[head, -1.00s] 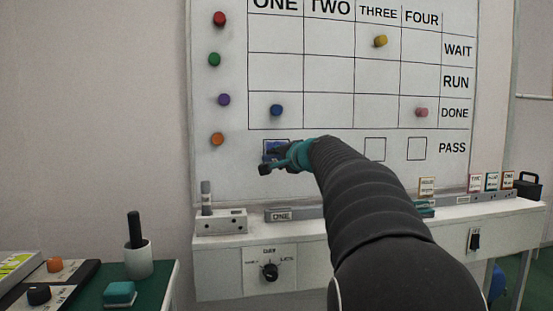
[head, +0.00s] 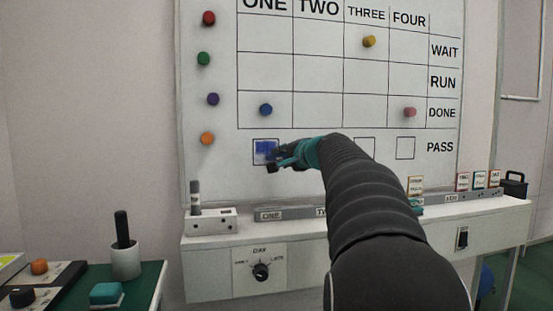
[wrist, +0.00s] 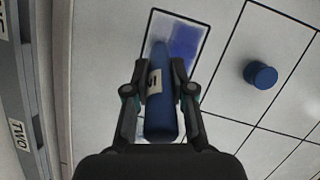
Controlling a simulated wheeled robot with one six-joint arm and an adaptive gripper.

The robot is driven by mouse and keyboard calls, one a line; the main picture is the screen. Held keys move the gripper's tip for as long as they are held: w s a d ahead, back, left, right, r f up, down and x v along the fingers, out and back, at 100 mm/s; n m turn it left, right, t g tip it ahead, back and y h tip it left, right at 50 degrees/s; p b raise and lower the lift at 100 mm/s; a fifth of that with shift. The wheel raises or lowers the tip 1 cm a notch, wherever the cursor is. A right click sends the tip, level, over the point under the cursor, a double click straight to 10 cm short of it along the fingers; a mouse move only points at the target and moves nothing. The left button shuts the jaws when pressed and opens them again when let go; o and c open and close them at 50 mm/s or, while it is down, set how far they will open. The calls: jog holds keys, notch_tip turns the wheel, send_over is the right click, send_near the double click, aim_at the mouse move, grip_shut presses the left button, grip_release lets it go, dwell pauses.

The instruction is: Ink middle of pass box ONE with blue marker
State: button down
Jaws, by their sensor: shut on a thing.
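Pass box ONE (head: 265,152) is a black-outlined square low on the whiteboard, below the ONE column. A blue ink patch (wrist: 184,42) fills much of its middle, and a pale margin shows around parts of it. My gripper (head: 284,158) is in front of the box's right edge. In the wrist view my gripper (wrist: 161,92) is shut on the blue marker (wrist: 161,118), which has a white label band. The marker points at the box. I cannot tell whether its tip touches the board. My arm hides the pass box under TWO in the head view.
A blue magnet (head: 266,110) sits in the DONE row above the box; it also shows in the wrist view (wrist: 260,75). A white ledge (head: 290,227) below holds a grey holder (head: 211,222) and label strips. A green bench with a cup (head: 125,260) is at left.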

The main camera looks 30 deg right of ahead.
jog(key=d, duration=0.3)
jog(key=shift+s+b, duration=0.3)
jog(key=shift+a, duration=0.1)
jog(key=w+a, duration=0.2)
jog(key=a, duration=0.5)
jog(key=shift+b, duration=0.35)
jog(key=shift+s, duration=0.1)
dwell(0.3)
jog(key=shift+s+a+b, duration=0.25)
jog(key=shift+s+b, duration=0.25)
jog(key=shift+s, duration=0.45)
jog(key=shift+s+a+b, duration=0.25)
jog(key=shift+s+b, duration=0.2)
jog(key=shift+s, duration=0.5)
jog(key=shift+s+a+b, duration=0.25)
jog(key=shift+s+b, duration=0.25)
jog(key=shift+s, duration=0.45)
